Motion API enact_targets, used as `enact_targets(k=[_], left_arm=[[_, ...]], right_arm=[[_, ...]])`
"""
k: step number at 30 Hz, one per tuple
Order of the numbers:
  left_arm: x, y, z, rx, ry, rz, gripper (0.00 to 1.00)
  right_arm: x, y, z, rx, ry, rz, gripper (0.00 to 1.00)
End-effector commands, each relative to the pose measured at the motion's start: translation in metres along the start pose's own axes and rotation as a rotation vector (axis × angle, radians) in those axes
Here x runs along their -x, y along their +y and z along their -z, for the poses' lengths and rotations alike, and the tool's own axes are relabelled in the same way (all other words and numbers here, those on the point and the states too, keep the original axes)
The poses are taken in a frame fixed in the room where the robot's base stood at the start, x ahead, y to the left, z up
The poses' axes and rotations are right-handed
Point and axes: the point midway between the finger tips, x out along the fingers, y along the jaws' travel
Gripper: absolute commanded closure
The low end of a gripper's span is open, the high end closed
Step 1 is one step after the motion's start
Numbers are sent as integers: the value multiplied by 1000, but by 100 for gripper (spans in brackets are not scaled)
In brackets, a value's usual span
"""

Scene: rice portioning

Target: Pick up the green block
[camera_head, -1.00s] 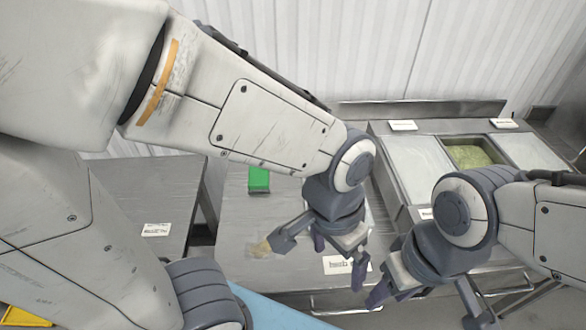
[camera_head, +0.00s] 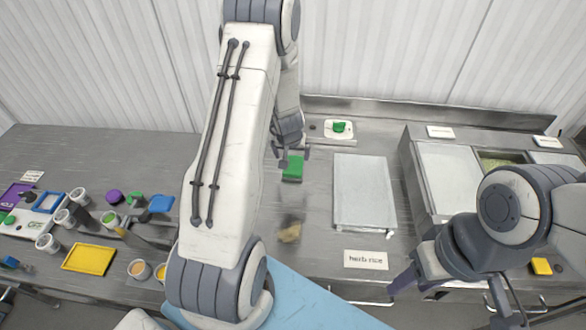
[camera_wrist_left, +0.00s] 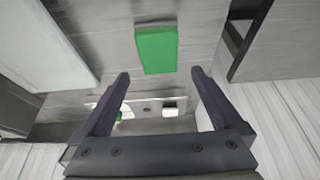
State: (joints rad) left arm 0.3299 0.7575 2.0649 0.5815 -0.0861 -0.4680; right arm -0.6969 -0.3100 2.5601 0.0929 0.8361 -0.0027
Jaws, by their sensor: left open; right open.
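The green block (camera_head: 293,172) lies on the grey metal counter, left of a pale tray. My left gripper (camera_head: 292,153) is open above the counter at the block's far edge, partly hidden by its own arm. In the left wrist view the green block (camera_wrist_left: 156,50) lies ahead of the open fingers of the left gripper (camera_wrist_left: 160,74), with nothing between them. My right gripper (camera_head: 455,302) is open over the front right of the counter, away from the block.
A pale tray (camera_head: 364,190) and a "herb rice" label (camera_head: 366,259) are right of the block. A green item (camera_head: 339,127) sits on a white plate behind. Several cups and a yellow tray (camera_head: 89,258) stand at left. Food bins (camera_head: 447,178) are at right.

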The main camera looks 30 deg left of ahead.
Motion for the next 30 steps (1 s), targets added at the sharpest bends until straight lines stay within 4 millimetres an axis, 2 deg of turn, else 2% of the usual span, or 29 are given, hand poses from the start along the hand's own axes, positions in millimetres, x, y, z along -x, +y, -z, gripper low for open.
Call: enact_targets(k=[1, 7, 15, 30], left_arm=[[-13, 0, -2, 0, -1, 0, 0], [-32, 0, -2, -1, -1, -1, 0], [-68, 1, -4, 0, -2, -1, 0], [-74, 2, -3, -1, -1, -1, 0]], right_arm=[[-7, 0, 0, -1, 0, 0, 50], [-14, 1, -1, -2, 0, 0, 50], [-21, 2, -1, -4, 0, 0, 50], [-22, 2, -1, -4, 0, 0, 50]])
